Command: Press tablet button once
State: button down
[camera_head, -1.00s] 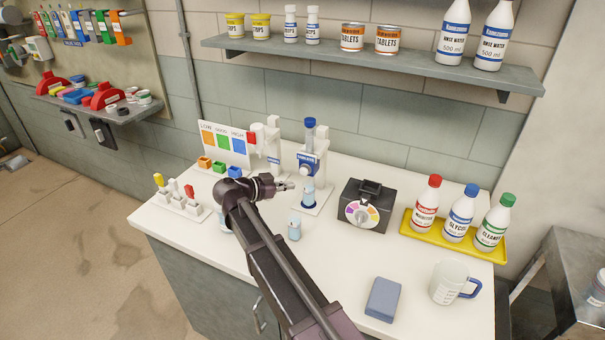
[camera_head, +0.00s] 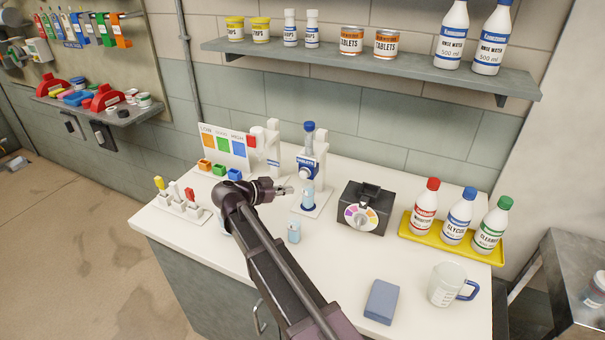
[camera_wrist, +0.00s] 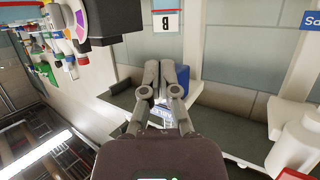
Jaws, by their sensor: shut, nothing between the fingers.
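The tablet dispenser (camera_head: 321,166) stands upright on the counter near the wall, with a blue-capped tube on top and a blue front part marked with small lettering (camera_head: 306,161). A clear bluish cup (camera_head: 308,194) stands at its base. My gripper (camera_head: 288,190) is just left of the cup, below the level of the blue front part, and looks apart from the dispenser. In the wrist view my gripper's two fingers (camera_wrist: 166,80) are closed together and empty. A blue shape (camera_wrist: 183,77) shows partly hidden behind them; I cannot tell which part it is. The button's face is not clear.
A second white dispenser (camera_head: 272,150) and a colour card (camera_head: 222,150) stand left. A black tester with a colour dial (camera_head: 364,208) is right. A small bluish vial (camera_head: 294,231) stands in front. Bottles on a yellow tray (camera_head: 408,232), a mug and a blue block are further right.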

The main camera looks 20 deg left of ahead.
aim_at(300, 177)
jog(key=s+d+r+g+y+p, duration=0.2)
jog(key=s+r+p, duration=0.2)
jog(key=s+p, duration=0.4)
jog(key=shift+s+d+r+g+p, duration=0.3)
jog(key=shift+s+d+r+p, duration=0.1)
jog(key=shift+s, duration=0.4)
jog(key=shift+w, duration=0.1)
jog(key=w, duration=0.8)
jog(key=shift+w+d+n, duration=0.25)
jog(key=shift+w+n, duration=0.05)
jog(key=shift+w, duration=0.15)
dwell(1.2)
jog(key=shift+w, duration=0.3)
jog(key=shift+w+d, duration=0.1)
jog(key=shift+w, duration=0.45)
dwell(1.3)
jog(key=shift+s, duration=0.95)
